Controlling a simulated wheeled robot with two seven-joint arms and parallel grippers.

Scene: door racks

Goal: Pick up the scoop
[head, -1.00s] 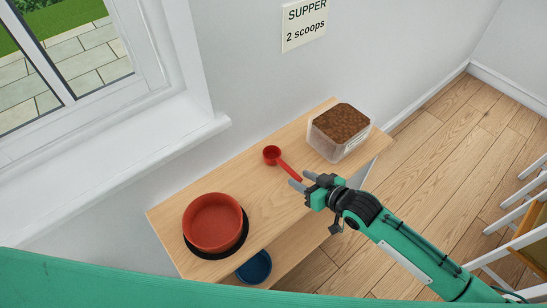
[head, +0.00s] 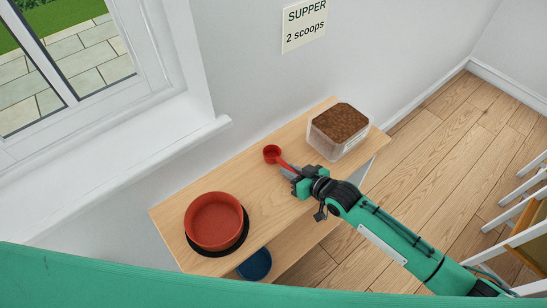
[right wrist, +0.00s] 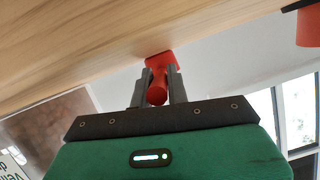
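The red scoop (head: 271,153) lies on the wooden shelf top, its round cup toward the wall and its handle pointing to the lower right. My right gripper (head: 290,172) is at the handle's end, low over the shelf. In the right wrist view the two grey fingers (right wrist: 158,88) stand close on both sides of the red handle (right wrist: 157,93), which fills the gap between them. The gripper looks shut on the handle. The scoop still appears to rest on the shelf. My left gripper is not in view.
A clear tub of brown kibble (head: 341,128) stands right of the scoop. A red bowl (head: 214,221) sits on a black mat at the shelf's left, and a blue bowl (head: 256,265) on the lower level. A wall and window sill (head: 150,160) border the shelf behind.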

